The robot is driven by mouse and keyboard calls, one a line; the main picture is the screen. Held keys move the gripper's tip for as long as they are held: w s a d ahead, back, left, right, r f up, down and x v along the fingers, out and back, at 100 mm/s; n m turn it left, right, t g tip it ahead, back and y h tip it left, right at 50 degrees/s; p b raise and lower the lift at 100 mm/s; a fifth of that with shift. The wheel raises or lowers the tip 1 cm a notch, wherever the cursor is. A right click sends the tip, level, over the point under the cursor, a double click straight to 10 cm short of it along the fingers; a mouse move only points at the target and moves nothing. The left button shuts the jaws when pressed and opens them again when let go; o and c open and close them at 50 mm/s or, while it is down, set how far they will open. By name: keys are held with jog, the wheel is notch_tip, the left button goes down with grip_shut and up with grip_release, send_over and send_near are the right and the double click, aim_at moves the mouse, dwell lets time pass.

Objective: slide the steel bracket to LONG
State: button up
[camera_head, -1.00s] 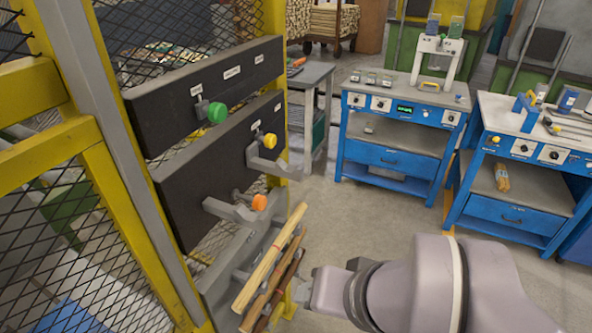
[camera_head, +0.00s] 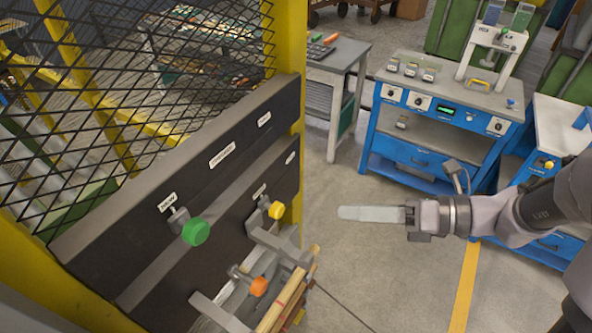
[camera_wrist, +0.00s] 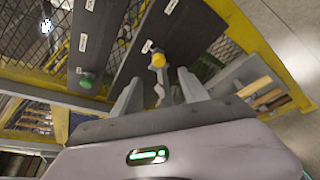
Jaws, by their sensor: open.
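Two dark label boards hang on the yellow frame in the head view. The upper board (camera_head: 205,185) carries a green knob (camera_head: 196,231) by its left label; three white labels are too small to read surely. The lower board carries a grey steel bracket (camera_head: 275,245) with a yellow knob (camera_head: 276,210) and another grey bracket (camera_head: 218,313) with an orange knob (camera_head: 258,286). My gripper (camera_head: 345,213) is open and empty, in free air right of the boards. In the wrist view, the yellow knob (camera_wrist: 158,60) shows beyond and between my fingers (camera_wrist: 160,85).
Wooden rods (camera_head: 287,300) lie across the lower brackets. Yellow posts and wire mesh (camera_head: 130,110) stand behind the boards. A blue bench (camera_head: 435,120) and a grey table (camera_head: 340,65) stand behind my gripper.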

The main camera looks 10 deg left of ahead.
aim_at(281, 212)
jog(key=b+x, duration=0.1)
jog(key=x, duration=0.4)
jog(key=b+x, duration=0.1)
jog(key=x, duration=0.4)
jog(key=b+x, duration=0.1)
jog(key=x, duration=0.4)
jog(key=shift+s+a+f, duration=0.3)
jog(key=shift+a, duration=0.05)
grip_shut()
dwell(0.3)
